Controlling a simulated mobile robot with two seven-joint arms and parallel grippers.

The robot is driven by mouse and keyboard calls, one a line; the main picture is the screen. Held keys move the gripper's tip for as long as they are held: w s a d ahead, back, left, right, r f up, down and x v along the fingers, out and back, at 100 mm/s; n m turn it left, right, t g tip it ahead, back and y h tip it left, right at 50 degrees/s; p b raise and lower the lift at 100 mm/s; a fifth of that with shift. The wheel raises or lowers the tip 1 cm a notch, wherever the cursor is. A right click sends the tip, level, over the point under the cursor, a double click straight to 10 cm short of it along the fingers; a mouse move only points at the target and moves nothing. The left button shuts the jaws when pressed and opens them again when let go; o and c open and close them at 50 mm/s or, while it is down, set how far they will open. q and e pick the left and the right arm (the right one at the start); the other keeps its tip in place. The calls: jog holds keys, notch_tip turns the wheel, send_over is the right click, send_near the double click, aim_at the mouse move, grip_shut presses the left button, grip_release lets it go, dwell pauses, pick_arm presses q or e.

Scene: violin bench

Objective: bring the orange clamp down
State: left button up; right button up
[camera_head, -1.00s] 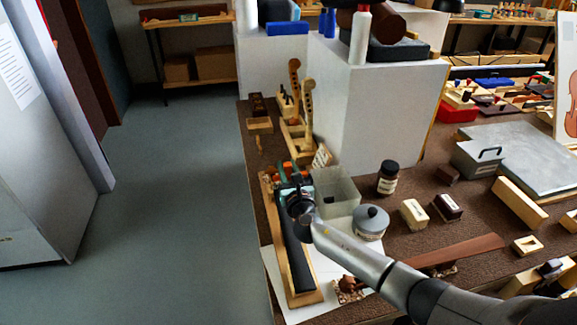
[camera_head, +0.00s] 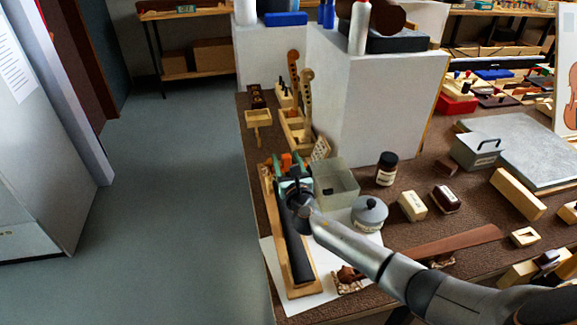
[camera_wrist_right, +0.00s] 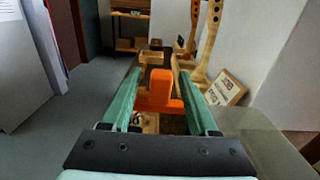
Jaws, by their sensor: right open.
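The orange clamp (camera_wrist_right: 160,92) stands straight ahead in the right wrist view, between the two green fingers of my right gripper (camera_wrist_right: 160,98). The fingers are apart, with a gap on each side of the clamp's upper block. In the head view the clamp (camera_head: 287,160) shows only as a small orange patch just beyond my right gripper (camera_head: 290,168), at the far end of a wooden board. My gripper and wrist hide most of it there. My left gripper is in neither view.
A dark-topped wooden board (camera_head: 300,285) runs along the bench's left edge. A translucent bin (camera_head: 338,185) stands close right of my gripper, with a grey lidded pot (camera_head: 369,213) and dark jar (camera_head: 386,168) nearby. Wooden necks (camera_head: 305,105) stand beyond. A white block (camera_head: 390,110) rises behind.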

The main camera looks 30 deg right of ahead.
pick_arm(q)
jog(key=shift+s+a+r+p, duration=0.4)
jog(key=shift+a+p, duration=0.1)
jog(key=shift+p, duration=0.35)
pick_arm(e)
jog(key=v, duration=1.2)
jog(key=shift+s, duration=0.2)
jog(key=shift+a, duration=0.1)
